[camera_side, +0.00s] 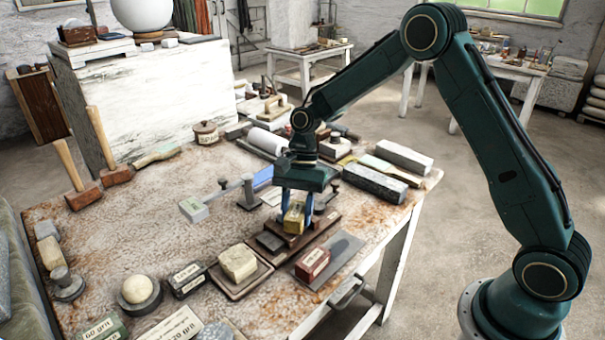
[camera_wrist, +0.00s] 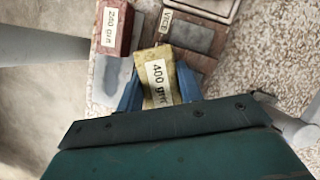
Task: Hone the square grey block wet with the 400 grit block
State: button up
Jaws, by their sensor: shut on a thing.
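My gripper (camera_side: 294,215) is shut on the yellow 400 grit block (camera_side: 293,222), with a blue finger on each side of it. In the wrist view the block (camera_wrist: 159,75) shows its "400 grit" label between the fingers. A flat grey block (camera_side: 270,241), likely the square grey block, sits on a dark wooden base beside the held block. In the wrist view this grey block (camera_wrist: 192,33) lies just beyond the held block, next to a label that seems to read "VICE". I cannot tell whether the held block touches the base beneath.
A red 240 grit block (camera_side: 312,263) stands on a grey plate (camera_side: 340,252) to the right. A cream block (camera_side: 238,262) sits on a wooden tray to the left. Mallets (camera_side: 112,160) and stone bars (camera_side: 375,183) lie farther off. The table's left middle is mostly clear.

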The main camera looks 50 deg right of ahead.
aim_at(302, 201)
jog(key=shift+w+d, duration=0.15)
jog(key=shift+d, duration=0.05)
jog(key=shift+w+d, duration=0.45)
jog(key=shift+d, duration=0.4)
jog(key=shift+d, duration=0.1)
jog(key=shift+w+d+f, duration=0.1)
jog(key=shift+w+d, duration=0.15)
jog(key=shift+d, duration=0.2)
jog(key=shift+w+d+f, duration=0.1)
jog(key=shift+w+d, duration=0.15)
jog(key=shift+d, duration=0.2)
jog(key=shift+s+a, duration=0.1)
jog(key=shift+s+a, duration=0.3)
jog(key=shift+a, duration=0.2)
jog(key=shift+s+a, duration=0.25)
jog(key=shift+a, duration=0.2)
jog(key=shift+a+r, duration=0.1)
jog(key=shift+a, duration=0.05)
jog(key=shift+s+a+r, duration=0.1)
jog(key=shift+s+a, duration=0.35)
jog(key=shift+a, duration=0.4)
